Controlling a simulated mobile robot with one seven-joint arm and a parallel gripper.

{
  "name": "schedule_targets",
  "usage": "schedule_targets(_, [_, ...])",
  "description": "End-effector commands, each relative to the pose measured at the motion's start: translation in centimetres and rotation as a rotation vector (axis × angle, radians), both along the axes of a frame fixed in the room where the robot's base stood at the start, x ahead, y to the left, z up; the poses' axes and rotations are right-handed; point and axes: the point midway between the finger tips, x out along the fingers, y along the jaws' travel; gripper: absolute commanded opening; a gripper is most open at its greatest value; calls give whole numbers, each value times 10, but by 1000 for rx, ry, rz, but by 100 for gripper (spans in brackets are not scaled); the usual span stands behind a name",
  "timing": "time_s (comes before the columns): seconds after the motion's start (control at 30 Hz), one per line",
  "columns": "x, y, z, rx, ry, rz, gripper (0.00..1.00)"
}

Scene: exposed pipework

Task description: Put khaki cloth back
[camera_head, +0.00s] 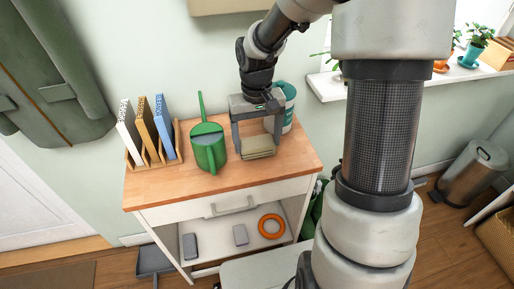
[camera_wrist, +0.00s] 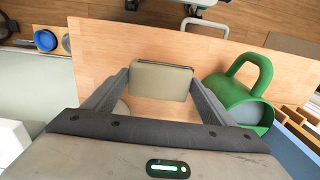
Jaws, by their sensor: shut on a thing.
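The khaki cloth (camera_head: 258,146) is a small folded block over the wooden top of the cabinet (camera_head: 170,192), right of the green watering can (camera_head: 208,147). My gripper (camera_head: 257,150) comes down from above and is shut on the cloth, one finger at each side. In the wrist view the cloth (camera_wrist: 160,82) spans between the two fingers. I cannot tell whether its underside touches the wooden top.
A teal-and-white canister (camera_head: 285,105) stands behind my gripper. The open shelf below holds an orange ring (camera_head: 271,227) and two grey blocks. The front of the top is clear.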

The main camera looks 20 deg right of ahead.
Motion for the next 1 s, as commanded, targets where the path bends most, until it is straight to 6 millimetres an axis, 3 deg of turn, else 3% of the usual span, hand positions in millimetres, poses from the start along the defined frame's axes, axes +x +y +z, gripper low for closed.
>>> schedule_targets(0.2, [0, 0, -30, 0, 1, 1, 60])
schedule_targets(0.5, [0, 0, -32, 0, 0, 1, 60])
schedule_targets(0.53, [0, 0, -32, 0, -1, 1, 79])
schedule_targets(0.63, [0, 0, -31, 0, 0, 1, 96])
schedule_targets(1.0, [0, 0, -26, 0, -2, 0, 96])
